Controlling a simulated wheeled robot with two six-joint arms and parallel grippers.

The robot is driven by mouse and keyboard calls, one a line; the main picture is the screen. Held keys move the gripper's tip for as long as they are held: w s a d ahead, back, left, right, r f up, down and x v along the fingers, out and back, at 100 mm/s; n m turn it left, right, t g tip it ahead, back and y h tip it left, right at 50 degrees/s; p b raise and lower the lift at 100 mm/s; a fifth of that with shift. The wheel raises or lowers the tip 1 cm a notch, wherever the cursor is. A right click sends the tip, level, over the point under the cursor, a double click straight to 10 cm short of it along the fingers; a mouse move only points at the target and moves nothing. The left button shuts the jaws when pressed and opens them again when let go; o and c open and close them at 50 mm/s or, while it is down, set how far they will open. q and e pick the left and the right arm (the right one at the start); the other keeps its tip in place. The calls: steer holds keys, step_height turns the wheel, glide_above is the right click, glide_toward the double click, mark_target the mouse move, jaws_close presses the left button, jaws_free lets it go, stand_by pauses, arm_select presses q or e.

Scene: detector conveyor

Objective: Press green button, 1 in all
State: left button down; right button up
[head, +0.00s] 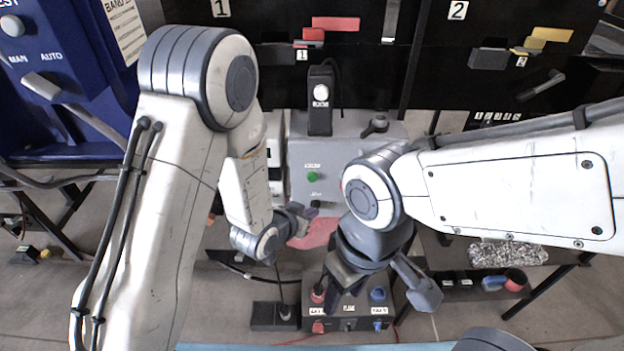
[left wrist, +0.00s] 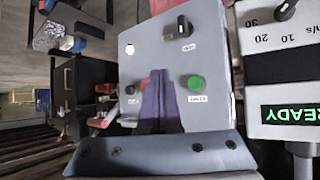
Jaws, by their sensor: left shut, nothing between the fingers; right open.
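The green button (head: 313,176) is small and round, on the face of a grey box (head: 350,160) in the middle of the head view. It also shows in the left wrist view (left wrist: 195,83), just right of my fingers, above a small white label. My left gripper (head: 301,214) is below the green button in the head view, shut and empty. In the left wrist view its fingers (left wrist: 160,103) point at the panel, left of the button, with a visible gap beside it. My right gripper (head: 382,288) is open and empty, lower right, over a small button box.
The dark button box (head: 348,324) with red and blue knobs stands below. A black box with a white button (head: 320,92) is above the grey box. In the left wrist view a black knob (left wrist: 183,25) sits above the green button, and a READY display (left wrist: 291,114) is at right.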

arm_select(q)
steer(key=shift+w, duration=0.1)
steer(key=p, duration=0.2)
glide_toward(316, 182)
step_height(316, 182, down, 4)
steer(key=d, duration=0.3)
steer(key=shift+w+a+r, duration=0.15)
steer(key=shift+w, duration=1.2)
stand_by(0.5)
steer(key=shift+w, duration=0.4)
steer(key=shift+w, duration=0.5)
stand_by(0.8)
steer(key=shift+s, duration=0.1)
steer(key=shift+s+b, duration=0.4)
steer(key=shift+s, duration=0.4)
steer(key=shift+s, duration=0.1)
